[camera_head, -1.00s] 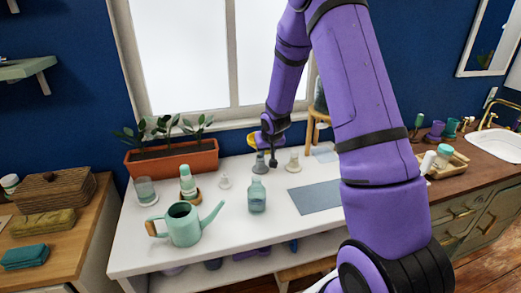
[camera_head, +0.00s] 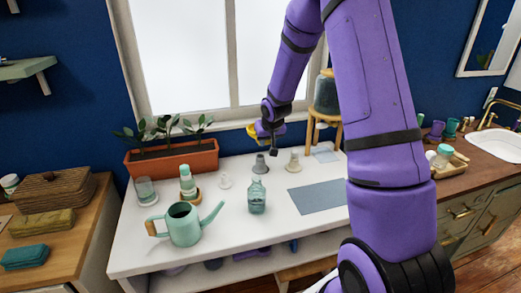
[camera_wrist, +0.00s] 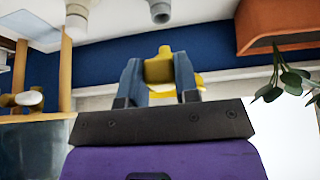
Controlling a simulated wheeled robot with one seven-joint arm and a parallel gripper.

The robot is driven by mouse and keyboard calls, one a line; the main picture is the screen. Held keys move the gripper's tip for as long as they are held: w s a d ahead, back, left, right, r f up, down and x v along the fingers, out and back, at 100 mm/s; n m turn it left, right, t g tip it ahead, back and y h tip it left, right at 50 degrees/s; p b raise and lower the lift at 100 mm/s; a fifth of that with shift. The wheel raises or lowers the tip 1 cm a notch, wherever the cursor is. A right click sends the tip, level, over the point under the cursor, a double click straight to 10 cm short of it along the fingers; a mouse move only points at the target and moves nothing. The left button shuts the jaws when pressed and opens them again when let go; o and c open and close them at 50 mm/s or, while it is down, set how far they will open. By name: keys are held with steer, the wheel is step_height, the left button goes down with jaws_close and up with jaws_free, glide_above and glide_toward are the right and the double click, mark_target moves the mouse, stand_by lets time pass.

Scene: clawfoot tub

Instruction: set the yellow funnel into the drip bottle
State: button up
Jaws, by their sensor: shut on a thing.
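The yellow funnel (camera_head: 251,133) is held in the air above the back of the white table, in front of the window. My gripper (camera_head: 260,134) is shut on it. In the wrist view the funnel (camera_wrist: 160,71) sits between the two fingers, partly hidden by them and the gripper body. The drip bottle appears to be the clear teal glass bottle (camera_head: 257,198), upright near the middle of the table. The funnel is above and behind it, apart from it. The bottle does not show clearly in the wrist view.
A small white piece (camera_head: 225,181) and a green watering can (camera_head: 184,224) are to the left. A planter (camera_head: 172,158) lines the window. A wooden stand (camera_head: 311,130) holds a jar.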

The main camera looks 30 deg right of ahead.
steer(key=shift+r, duration=1.05)
